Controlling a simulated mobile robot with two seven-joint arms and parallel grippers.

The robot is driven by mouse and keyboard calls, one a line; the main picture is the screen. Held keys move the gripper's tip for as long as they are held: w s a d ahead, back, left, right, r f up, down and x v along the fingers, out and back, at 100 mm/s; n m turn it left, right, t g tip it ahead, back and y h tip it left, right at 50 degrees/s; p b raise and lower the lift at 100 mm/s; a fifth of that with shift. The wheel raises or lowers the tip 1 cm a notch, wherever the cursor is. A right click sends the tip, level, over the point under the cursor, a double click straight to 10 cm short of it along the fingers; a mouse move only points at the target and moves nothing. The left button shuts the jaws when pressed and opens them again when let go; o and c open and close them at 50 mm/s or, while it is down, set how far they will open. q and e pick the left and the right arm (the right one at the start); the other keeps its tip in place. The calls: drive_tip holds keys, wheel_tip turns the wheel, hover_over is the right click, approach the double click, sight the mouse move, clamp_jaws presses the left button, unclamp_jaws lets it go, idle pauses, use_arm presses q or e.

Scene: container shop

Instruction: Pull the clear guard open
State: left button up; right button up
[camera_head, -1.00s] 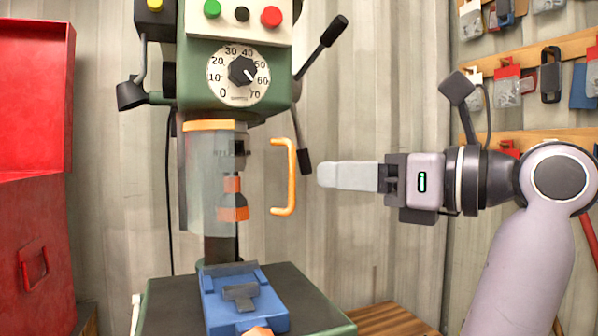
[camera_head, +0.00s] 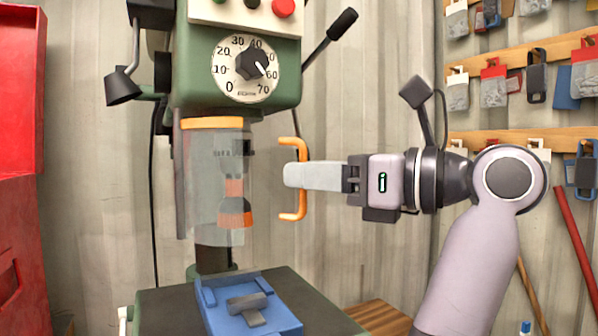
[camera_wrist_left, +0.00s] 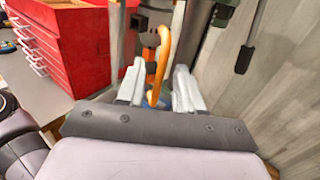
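The clear guard (camera_head: 203,185) hangs as an upright see-through sleeve in front of the drill chuck (camera_head: 235,188), below an orange collar (camera_head: 212,123). An orange C-shaped handle (camera_head: 302,204) stands at its right side. My left gripper (camera_head: 289,175) reaches in from the right, level, with its pale fingertips overlapping the middle of the handle. In the left wrist view, the two fingers (camera_wrist_left: 158,86) are spread apart, with the orange handle (camera_wrist_left: 165,52) showing in the gap between them. I cannot tell whether either finger touches it. My right gripper is out of view.
The green drill press (camera_head: 185,80) has a dial and a black-knobbed lever (camera_head: 328,37) above the handle. A blue vise (camera_head: 245,305) sits on its table below. A red cabinet (camera_head: 20,120) stands at left, and hanging goods (camera_head: 493,85) line the right wall.

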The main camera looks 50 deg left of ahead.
use_arm(q)
drive_tip(key=shift+a, duration=0.15)
clamp_jaws()
idle(1.4)
